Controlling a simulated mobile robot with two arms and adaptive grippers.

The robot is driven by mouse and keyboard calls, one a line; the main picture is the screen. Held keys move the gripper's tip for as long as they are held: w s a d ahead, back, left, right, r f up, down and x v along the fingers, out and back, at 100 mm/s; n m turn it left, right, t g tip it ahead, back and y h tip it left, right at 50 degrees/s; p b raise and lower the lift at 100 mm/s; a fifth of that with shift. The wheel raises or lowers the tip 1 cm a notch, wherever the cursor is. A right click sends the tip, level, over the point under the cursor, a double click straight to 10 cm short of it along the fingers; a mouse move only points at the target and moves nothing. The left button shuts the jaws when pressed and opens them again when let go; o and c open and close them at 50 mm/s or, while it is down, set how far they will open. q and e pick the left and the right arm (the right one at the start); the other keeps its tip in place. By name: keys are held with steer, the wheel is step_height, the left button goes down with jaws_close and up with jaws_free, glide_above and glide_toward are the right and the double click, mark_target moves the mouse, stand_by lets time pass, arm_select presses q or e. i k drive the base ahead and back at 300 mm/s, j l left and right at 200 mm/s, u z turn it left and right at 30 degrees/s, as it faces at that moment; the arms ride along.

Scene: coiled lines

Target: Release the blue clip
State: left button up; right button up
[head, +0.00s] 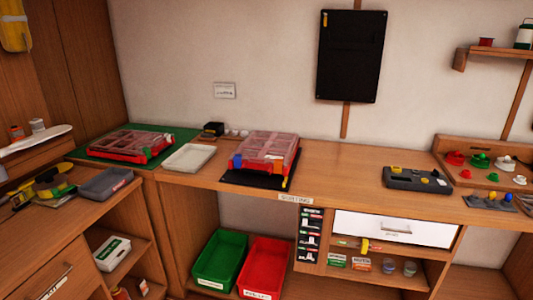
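A red case with a clear lid (268,146) sits on a black mat (243,179) near the middle of the wooden bench. Its lid looks closed. A second red case with a clear lid (131,145) lies on a green mat (185,133) at the back left. Neither gripper shows in the head view.
A pale tray (189,158) lies left of the middle case. A dark grey holder (417,180) stands to the right, with bare bench between. Below are a green bin (221,262), a red bin (265,268) and a white drawer front (395,229).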

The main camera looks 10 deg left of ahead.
mark_target(238, 158)
steer(key=i+j+z, duration=0.45)
steer(key=i+j, duration=0.7)
